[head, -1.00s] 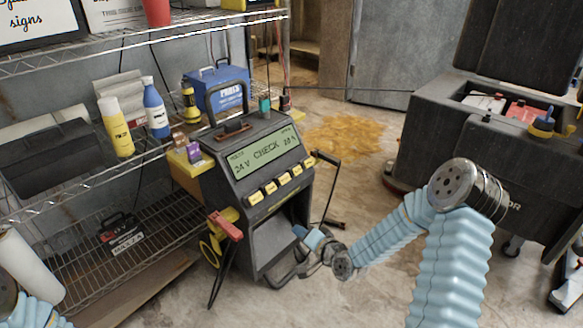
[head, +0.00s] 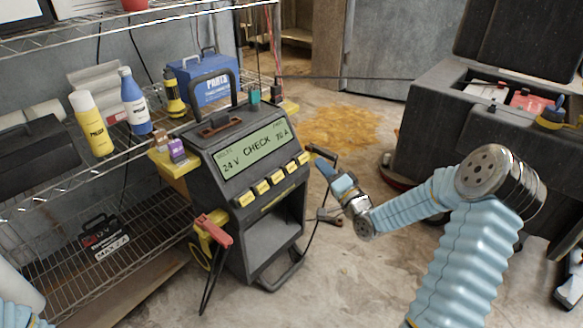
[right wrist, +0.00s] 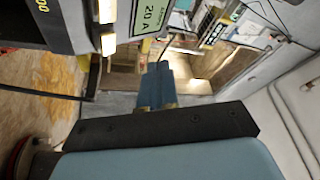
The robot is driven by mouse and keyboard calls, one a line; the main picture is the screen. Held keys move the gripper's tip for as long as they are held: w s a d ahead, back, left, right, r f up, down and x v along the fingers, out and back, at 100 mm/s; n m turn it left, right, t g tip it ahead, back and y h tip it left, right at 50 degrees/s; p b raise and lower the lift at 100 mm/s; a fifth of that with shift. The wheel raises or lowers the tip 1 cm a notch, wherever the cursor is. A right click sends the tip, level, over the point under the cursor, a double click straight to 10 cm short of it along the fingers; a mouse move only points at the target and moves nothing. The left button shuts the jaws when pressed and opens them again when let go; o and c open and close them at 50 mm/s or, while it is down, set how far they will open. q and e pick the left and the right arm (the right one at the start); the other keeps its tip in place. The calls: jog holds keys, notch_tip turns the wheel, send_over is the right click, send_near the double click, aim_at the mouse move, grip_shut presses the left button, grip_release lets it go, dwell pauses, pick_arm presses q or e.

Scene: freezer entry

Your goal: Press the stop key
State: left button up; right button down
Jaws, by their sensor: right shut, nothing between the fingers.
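The dark charger unit (head: 262,215) stands at the centre of the head view. Its green display (head: 255,147) reads "24 V CHECK 20 A". A sloping row of several yellow keys (head: 278,178) runs below the display; their labels are too small to read. My right gripper (head: 322,167) is shut and empty, just right of the rightmost key (head: 304,158), apparently apart from it. In the right wrist view the closed blue fingertips (right wrist: 157,69) point ahead, with a key (right wrist: 107,44) to their left. My left gripper is out of view.
A wire shelf (head: 150,215) with bottles and a blue parts box (head: 205,82) stands left of the unit. A red-handled clamp (head: 213,228) hangs on its left side. A dark chest (head: 425,130) stands at right. Open floor lies between.

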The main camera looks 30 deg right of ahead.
aim_at(291, 167)
jog(key=w+a+f+b, duration=0.3)
jog(key=w+f+b, duration=0.1)
jog(key=w, duration=0.2)
jog(key=shift+w+f, duration=0.35)
jog(key=shift+w, duration=0.05)
jog(key=shift+b, duration=0.35)
dwell(1.6)
jog(key=shift+w+a+f+b, duration=0.1)
jog(key=shift+w+f+b, duration=0.1)
jog(key=shift+w+b, duration=0.15)
jog(key=shift+w+a+f+b, duration=0.15)
jog(key=shift+w+f+b, duration=0.1)
jog(key=shift+w+b, duration=0.15)
dwell(0.6)
jog(key=shift+s, duration=0.1)
jog(key=shift+s+d+r, duration=0.3)
jog(key=shift+s+r, duration=0.15)
jog(key=shift+s, duration=0.2)
jog(key=shift+p, duration=0.3)
